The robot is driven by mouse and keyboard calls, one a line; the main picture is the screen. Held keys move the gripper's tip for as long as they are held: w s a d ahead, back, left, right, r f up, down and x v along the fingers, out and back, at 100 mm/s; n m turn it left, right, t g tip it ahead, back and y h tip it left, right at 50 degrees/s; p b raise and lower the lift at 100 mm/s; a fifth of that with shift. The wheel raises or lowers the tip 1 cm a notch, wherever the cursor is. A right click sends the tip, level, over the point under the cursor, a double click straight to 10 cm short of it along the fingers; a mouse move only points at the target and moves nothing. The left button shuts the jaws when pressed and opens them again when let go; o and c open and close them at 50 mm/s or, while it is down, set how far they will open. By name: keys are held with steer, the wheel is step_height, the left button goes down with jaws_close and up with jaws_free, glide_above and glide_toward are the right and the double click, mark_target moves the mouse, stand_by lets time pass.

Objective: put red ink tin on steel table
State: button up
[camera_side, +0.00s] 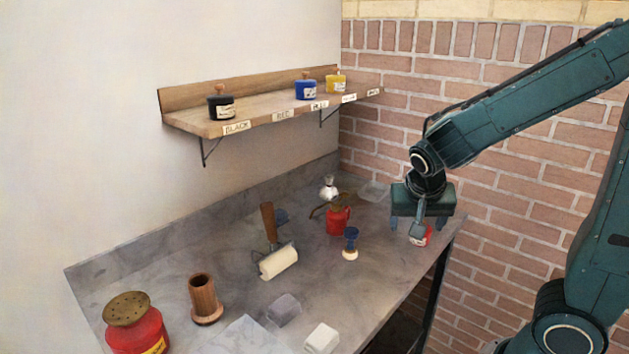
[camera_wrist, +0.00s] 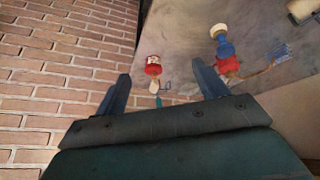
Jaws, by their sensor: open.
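The red ink tin (camera_side: 426,238), with a pale label, is at the right edge of the steel table (camera_side: 225,255), partly hidden by my gripper. In the wrist view the tin (camera_wrist: 153,66) shows beyond the fingertips, within the gap between them and nearer the left finger. My gripper (camera_side: 418,224) is above the tin in the side view. In the wrist view its fingers (camera_wrist: 163,84) are apart with nothing held between them. I cannot tell exactly how far the fingertips are above the tin.
A red can (camera_side: 338,221) and a blue-handled brush (camera_side: 350,244) stand left of my gripper. A roller (camera_side: 278,262), wooden cup (camera_side: 204,298) and large red can (camera_side: 137,325) are farther left. A labelled shelf (camera_side: 265,112) holds black, blue and yellow tins. A brick wall is behind.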

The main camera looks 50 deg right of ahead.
steer(key=s+a+r+n+t+y, duration=0.3)
steer(key=s+a+r+n+y, duration=0.2)
steer(key=s+a+r+n, duration=0.4)
steer(key=shift+s+a+n, duration=0.5)
steer(key=shift+a+n, duration=0.3)
steer(key=shift+n, duration=0.3)
